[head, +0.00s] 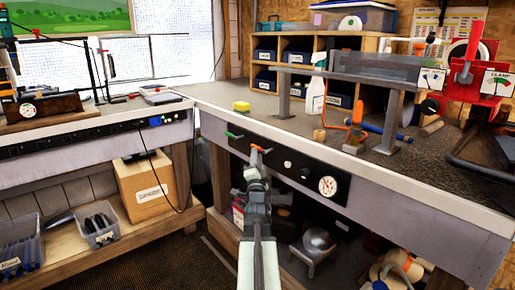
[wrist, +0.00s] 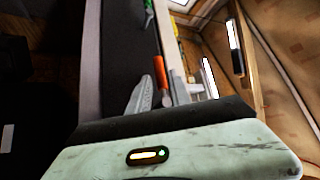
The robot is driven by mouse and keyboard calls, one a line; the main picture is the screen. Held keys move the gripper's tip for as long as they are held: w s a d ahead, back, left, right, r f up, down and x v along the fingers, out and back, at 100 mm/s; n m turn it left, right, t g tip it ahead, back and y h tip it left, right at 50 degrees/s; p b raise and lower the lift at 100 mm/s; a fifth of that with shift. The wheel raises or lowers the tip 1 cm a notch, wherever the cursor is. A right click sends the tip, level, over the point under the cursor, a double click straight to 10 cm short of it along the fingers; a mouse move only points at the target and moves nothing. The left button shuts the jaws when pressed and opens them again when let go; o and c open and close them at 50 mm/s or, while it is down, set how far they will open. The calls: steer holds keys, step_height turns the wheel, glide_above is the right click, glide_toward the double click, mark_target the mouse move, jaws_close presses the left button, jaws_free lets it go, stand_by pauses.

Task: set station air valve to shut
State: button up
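A black panel (head: 300,165) runs along the front apron of the right-hand bench. It carries a green-tipped lever (head: 232,136), an orange-red lever (head: 263,149), pale knobs and a round white gauge (head: 328,186). None of their labels are readable, so I cannot tell which is the air valve by name. My gripper (head: 256,158) is in front of the panel, at the orange-red lever and partly covering it. In the wrist view the orange lever (wrist: 160,72) shows between the grey fingers (wrist: 158,92), which stand apart. Contact with the lever is unclear.
A cardboard box (head: 146,187) sits on the left bench's lower shelf. Several items lie under the right bench.

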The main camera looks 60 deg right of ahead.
steer(key=p+x, duration=0.1)
steer(key=x, duration=0.4)
steer(key=shift+a, duration=0.1)
jaws_close()
steer(key=shift+f, duration=0.1)
stand_by(1.0)
